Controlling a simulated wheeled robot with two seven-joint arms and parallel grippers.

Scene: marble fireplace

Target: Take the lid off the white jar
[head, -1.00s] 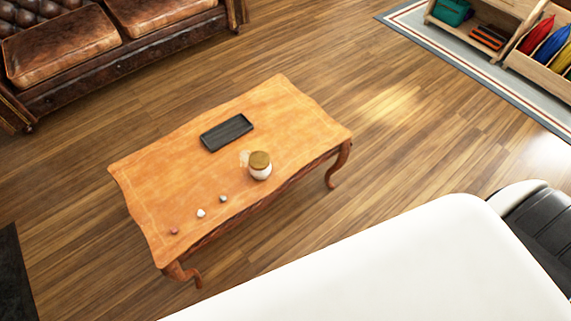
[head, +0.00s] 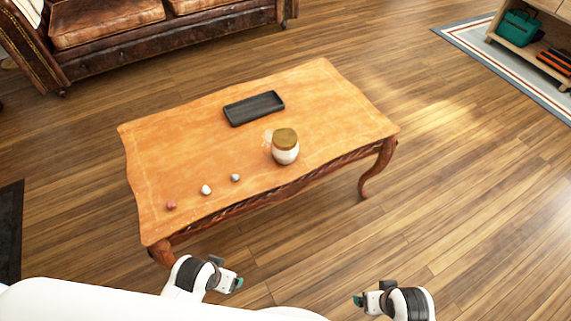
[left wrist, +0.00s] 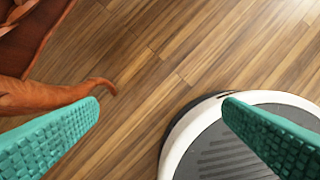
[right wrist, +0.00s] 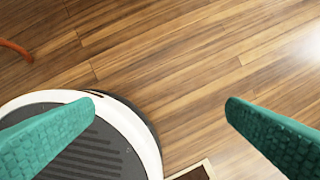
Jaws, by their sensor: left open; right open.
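The white jar (head: 285,155) stands upright near the front right edge of the wooden table in the head view. Its brown-gold lid (head: 285,138) sits on top of it. My left gripper (head: 238,284) is low in front of the table, apart from the jar. Its teal fingers (left wrist: 160,115) are spread wide and empty in the left wrist view. My right gripper (head: 359,299) is low, to the right of the left one, also away from the table. Its fingers (right wrist: 160,120) are spread and empty over the floor. Neither wrist view shows the jar.
The table (head: 180,150) also bears a black tray (head: 254,108) behind the jar and small stones: pink (head: 171,206), white (head: 206,190) and grey (head: 235,178). A leather sofa (head: 110,45) stands behind. Floor right of the table is clear. Shelves (head: 535,45) stand far right.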

